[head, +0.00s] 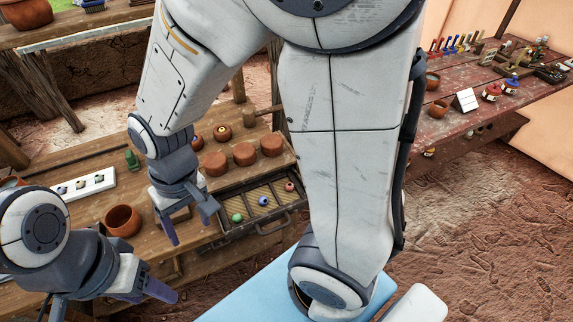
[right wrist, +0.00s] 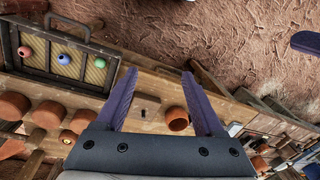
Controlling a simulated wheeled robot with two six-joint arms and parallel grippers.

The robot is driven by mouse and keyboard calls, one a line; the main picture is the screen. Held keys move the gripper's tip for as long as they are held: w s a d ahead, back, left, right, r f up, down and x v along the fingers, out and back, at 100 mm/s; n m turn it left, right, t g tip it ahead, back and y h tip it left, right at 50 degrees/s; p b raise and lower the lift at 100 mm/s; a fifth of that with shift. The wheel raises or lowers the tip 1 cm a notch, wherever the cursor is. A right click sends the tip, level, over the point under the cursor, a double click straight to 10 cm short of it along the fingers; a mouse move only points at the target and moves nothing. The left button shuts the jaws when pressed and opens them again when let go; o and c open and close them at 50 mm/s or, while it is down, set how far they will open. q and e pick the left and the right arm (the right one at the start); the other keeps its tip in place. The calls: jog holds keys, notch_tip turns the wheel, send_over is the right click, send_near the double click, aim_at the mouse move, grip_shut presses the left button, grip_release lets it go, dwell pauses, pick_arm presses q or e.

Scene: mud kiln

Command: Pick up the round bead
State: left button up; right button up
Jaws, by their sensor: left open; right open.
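A drawer (head: 222,232) with slatted compartments stands pulled out from the wooden bench. In it lie a green bead (head: 237,217), a blue bead (head: 263,201) and a red bead (head: 290,187), apart from one another. All three also show at the upper left of the right wrist view, green (right wrist: 100,62) nearest the gripper. They are too small to tell which the task calls round. My right gripper (head: 191,224) is open and empty, left of the drawer; its spread fingers show in the right wrist view (right wrist: 158,74). My left gripper (head: 118,303) is open and empty at the lower left.
A clay pot (head: 123,221) stands on the bench near both grippers. Several clay pots (head: 244,154) stand behind the drawer. A white strip (head: 85,186) with small beads and a green bottle (head: 132,160) are farther left. A red table (head: 460,118) with wares stands at right.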

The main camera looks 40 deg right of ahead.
jog(key=w+d+r+m+p, duration=0.1)
jog(key=w+d+m+p, duration=0.5)
jog(key=w, duration=0.2)
pick_arm(q)
notch_tip(320, 180, up, 21)
jog(key=p, duration=1.2)
pick_arm(e)
jog(key=m+h+b, duration=0.2)
jog(key=m+b, duration=0.3)
jog(key=m, duration=0.9)
send_over(290, 184)
jog(key=f, duration=1)
jog(key=a+f, duration=0.1)
jog(key=f, duration=0.4)
jog(key=shift+s, duration=0.1)
jog(key=f+b, duration=0.4)
jog(key=f, duration=0.1)
jog(key=shift+d+f, duration=0.2)
jog(key=shift+d, duration=0.2)
pick_arm(q)
notch_tip(290, 184, down, 9)
jog(key=shift+f, duration=0.15)
pick_arm(e)
jog(key=shift+r, duration=0.1)
grip_shut()
